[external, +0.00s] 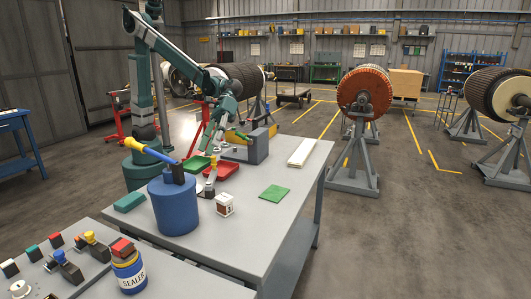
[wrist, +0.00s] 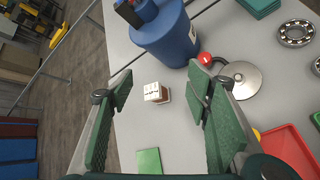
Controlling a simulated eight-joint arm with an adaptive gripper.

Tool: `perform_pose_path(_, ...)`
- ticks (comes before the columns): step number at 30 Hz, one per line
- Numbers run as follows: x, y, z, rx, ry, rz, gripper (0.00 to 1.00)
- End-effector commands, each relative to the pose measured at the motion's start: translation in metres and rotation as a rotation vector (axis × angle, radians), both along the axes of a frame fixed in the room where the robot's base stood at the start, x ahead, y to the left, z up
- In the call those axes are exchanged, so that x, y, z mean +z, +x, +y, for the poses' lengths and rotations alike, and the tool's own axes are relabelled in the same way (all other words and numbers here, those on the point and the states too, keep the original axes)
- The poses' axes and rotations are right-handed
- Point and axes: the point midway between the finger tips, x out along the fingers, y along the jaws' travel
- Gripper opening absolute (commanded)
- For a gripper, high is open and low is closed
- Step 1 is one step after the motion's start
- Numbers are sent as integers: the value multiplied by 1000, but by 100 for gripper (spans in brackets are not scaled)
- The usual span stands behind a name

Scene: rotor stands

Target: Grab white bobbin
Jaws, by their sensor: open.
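The white bobbin, as I take it, is a small white piece with dark marks and a brownish side (external: 224,204). It stands on the grey bench, right of the blue drum. In the wrist view the bobbin (wrist: 156,93) shows between my two green fingers, in the gap near their tips and apart from both. My gripper (wrist: 160,88) is open and empty. In the external view my gripper (external: 237,134) is above the bench, farther back than the bobbin.
A blue drum (external: 174,208) with tools on top stands close to the bobbin. A round metal disc piece with a red ball (wrist: 240,80) is on the other side. A green pad (external: 274,193), red tray (external: 228,171) and white bar (external: 301,152) lie on the bench (external: 262,225).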

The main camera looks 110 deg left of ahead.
Motion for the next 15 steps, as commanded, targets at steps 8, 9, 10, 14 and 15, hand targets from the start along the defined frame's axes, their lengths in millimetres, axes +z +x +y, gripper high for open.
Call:
perform_pose_path(8, -1, 31, -18, 11, -122, 127, 49)
perform_pose_path(9, -2, 35, -21, 13, -140, 145, 49)
perform_pose_path(10, -2, 37, -22, 13, -152, 160, 49)
perform_pose_path(14, -4, 50, -29, 12, -206, 221, 49)
perform_pose_path(15, -5, 53, -31, 10, -222, 239, 49)
